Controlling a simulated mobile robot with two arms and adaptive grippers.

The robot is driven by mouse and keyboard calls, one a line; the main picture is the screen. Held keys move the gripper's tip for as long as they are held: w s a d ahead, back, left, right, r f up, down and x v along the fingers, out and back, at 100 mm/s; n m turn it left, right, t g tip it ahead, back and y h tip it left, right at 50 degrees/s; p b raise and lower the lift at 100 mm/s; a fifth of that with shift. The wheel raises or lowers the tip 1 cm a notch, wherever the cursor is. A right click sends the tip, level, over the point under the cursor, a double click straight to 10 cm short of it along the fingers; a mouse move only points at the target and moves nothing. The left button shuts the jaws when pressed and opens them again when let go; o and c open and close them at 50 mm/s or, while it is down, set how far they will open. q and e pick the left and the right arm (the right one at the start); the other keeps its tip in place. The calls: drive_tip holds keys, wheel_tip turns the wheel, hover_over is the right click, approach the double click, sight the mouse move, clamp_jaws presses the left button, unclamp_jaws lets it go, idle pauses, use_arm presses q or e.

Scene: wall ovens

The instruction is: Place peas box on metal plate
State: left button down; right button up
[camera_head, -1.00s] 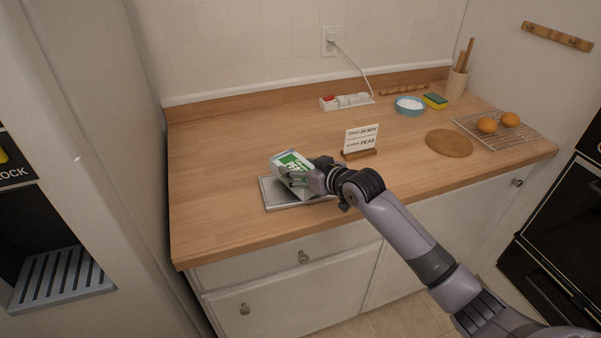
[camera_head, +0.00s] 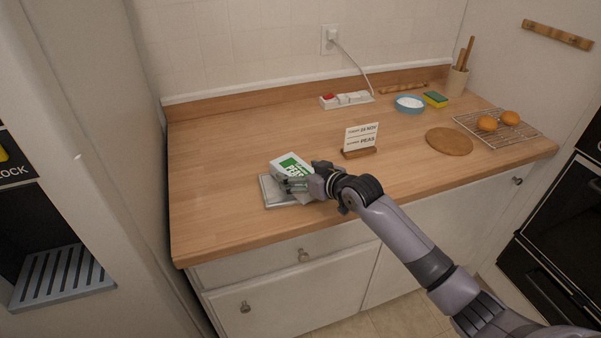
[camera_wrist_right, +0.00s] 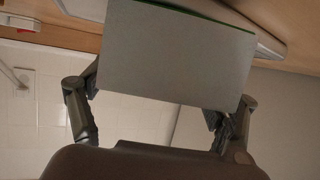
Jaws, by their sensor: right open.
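The peas box (camera_head: 290,163), white and green with lettering, rests on the metal plate (camera_head: 269,193) and lies tilted back toward the wall. The metal plate is a flat grey tray near the counter's front edge. My right gripper (camera_head: 293,184) is open at the near side of the box and overlaps it in the head view. In the right wrist view the box's plain grey side (camera_wrist_right: 177,52) fills the space between the spread fingers, and a pale rim of the plate (camera_wrist_right: 258,38) shows behind it. I cannot tell whether a finger still touches the box. My left gripper is out of view.
A card stand (camera_head: 360,142) stands right of the plate. Farther back are a power strip (camera_head: 346,100), a blue bowl (camera_head: 409,105) and a sponge (camera_head: 435,100). A round board (camera_head: 449,142) and a rack (camera_head: 520,133) lie right. The counter's left is clear.

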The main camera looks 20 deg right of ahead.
drive_tip(key=shift+r, duration=0.15)
drive_tip(key=b+v, duration=0.1)
drive_tip(key=v, duration=1.1)
idle(1.1)
